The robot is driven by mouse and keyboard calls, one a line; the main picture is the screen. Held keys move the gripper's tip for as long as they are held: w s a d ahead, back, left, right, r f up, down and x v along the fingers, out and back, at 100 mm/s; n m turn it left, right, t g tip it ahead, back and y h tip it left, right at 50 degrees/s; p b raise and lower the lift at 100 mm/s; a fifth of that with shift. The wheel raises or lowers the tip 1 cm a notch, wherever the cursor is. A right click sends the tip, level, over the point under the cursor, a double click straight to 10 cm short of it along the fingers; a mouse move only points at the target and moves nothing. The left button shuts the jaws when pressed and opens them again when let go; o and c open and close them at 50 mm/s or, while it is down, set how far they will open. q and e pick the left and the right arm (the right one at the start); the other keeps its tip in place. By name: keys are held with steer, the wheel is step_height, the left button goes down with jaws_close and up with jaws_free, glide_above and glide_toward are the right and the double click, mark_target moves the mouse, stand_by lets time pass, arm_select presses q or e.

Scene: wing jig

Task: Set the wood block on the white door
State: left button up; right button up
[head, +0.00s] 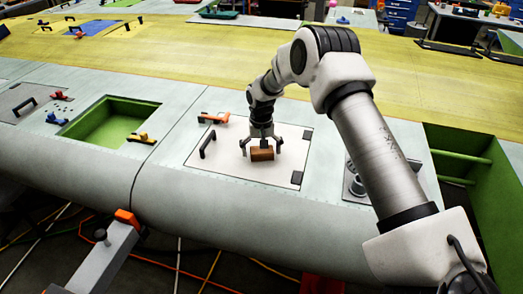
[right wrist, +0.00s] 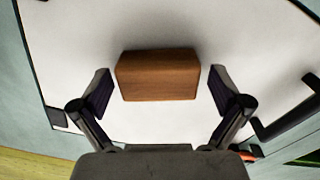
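The wood block (head: 262,153) is a small brown block resting on the white door (head: 230,160), a pale panel with a black handle at its left and black hinges at its right. My right gripper (head: 262,146) is just above the block, fingers spread on either side of it. In the right wrist view the block (right wrist: 160,75) lies between and a little beyond the open fingertips (right wrist: 160,88), with gaps on both sides. It appears to lie flat on the door's surface (right wrist: 80,40). My left gripper is not in view.
An orange clamp (head: 214,119) and the black handle (head: 207,145) stand at the door's left. A green open bay (head: 105,122) lies further left, and another (head: 460,170) at the right. A round metal fitting (head: 357,185) sits right of the door.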

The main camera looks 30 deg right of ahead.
steer(key=shift+s+r, duration=0.1)
steer(key=shift+r, duration=0.15)
steer(key=shift+r+b, duration=0.2)
steer(key=shift+b, duration=0.1)
step_height(320, 180, up, 11)
steer(key=b, duration=0.4)
steer(key=shift+r+b, duration=0.2)
steer(key=shift+b, duration=0.1)
